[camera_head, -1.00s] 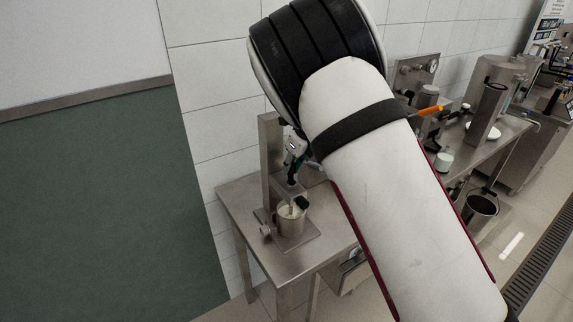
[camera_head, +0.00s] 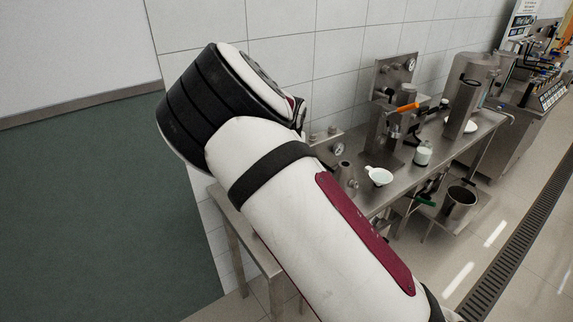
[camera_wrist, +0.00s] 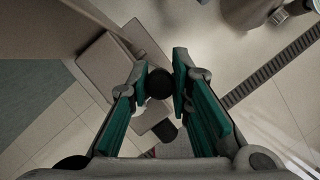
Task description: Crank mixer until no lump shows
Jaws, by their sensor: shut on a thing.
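My gripper (camera_wrist: 160,77) has its teal fingers closed on a dark round knob (camera_wrist: 159,86), seen end-on in the wrist view; I take it to be the mixer's crank knob. A pale block-like part (camera_wrist: 106,67) and a small dark cylinder (camera_wrist: 165,130) lie beyond the fingers; I cannot tell what they are. In the head view my white arm covers the mixer, its cup and my gripper. The mixer's small steel table (camera_head: 238,226) shows only at its left edge. The mix inside the cup is hidden, so I cannot see whether a lump shows.
A steel bench (camera_head: 402,190) to the right carries a white dish (camera_head: 378,176), a white jar (camera_head: 422,157) and a device with an orange handle (camera_head: 408,107).

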